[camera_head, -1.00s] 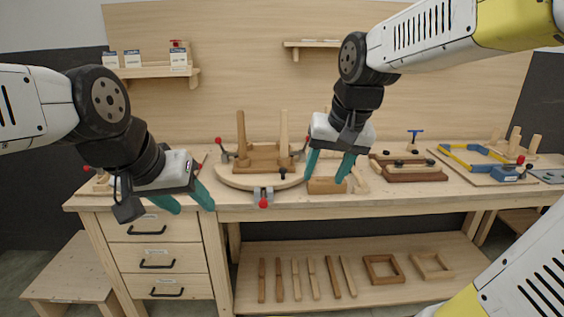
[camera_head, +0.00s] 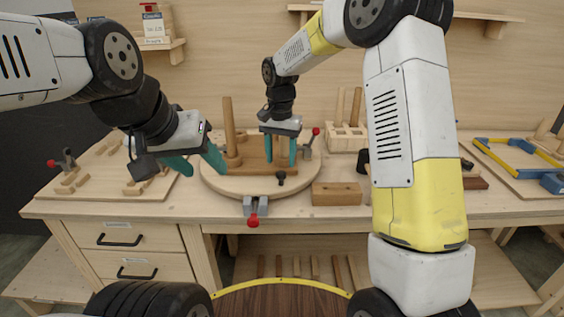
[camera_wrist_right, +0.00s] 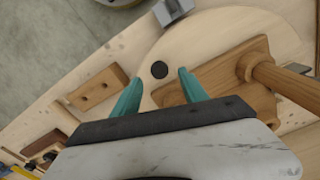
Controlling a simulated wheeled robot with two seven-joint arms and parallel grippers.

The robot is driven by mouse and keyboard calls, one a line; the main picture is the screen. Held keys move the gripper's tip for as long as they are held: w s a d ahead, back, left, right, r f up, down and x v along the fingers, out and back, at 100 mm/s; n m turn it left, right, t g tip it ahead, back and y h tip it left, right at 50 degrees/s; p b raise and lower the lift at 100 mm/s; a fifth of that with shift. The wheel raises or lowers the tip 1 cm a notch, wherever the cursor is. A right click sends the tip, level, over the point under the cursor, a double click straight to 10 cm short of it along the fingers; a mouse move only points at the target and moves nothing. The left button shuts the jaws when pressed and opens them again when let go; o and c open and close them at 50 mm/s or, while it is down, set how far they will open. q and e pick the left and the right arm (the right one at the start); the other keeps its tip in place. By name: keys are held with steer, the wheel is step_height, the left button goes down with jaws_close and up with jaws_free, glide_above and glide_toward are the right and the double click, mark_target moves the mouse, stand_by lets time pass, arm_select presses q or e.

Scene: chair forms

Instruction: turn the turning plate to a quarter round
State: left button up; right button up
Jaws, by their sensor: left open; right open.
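The turning plate (camera_head: 222,187) is a round pale wooden disc on the bench. It also shows in the right wrist view (camera_wrist_right: 215,32). A brown wooden seat piece with an upright post (camera_head: 229,118) stands on it. A small dark knob (camera_head: 281,178) sits near the plate's front right edge. My right gripper (camera_head: 280,162) is open over the plate. In the right wrist view the knob (camera_wrist_right: 159,69) shows between and just beyond its fingertips; contact cannot be told. My left gripper (camera_head: 200,170) is open at the plate's left side, holding nothing visible.
A grey clamp with a red knob (camera_head: 253,219) is at the plate's front edge, another red-knobbed clamp (camera_head: 312,140) behind right. A wooden block (camera_head: 336,194) lies right of the plate. A board with clamps (camera_head: 110,180) lies left. My right arm covers part of the bench.

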mark_target(281, 173)
step_height(281, 173, down, 6)
jaws_close()
stand_by(0.5)
stand_by(1.1)
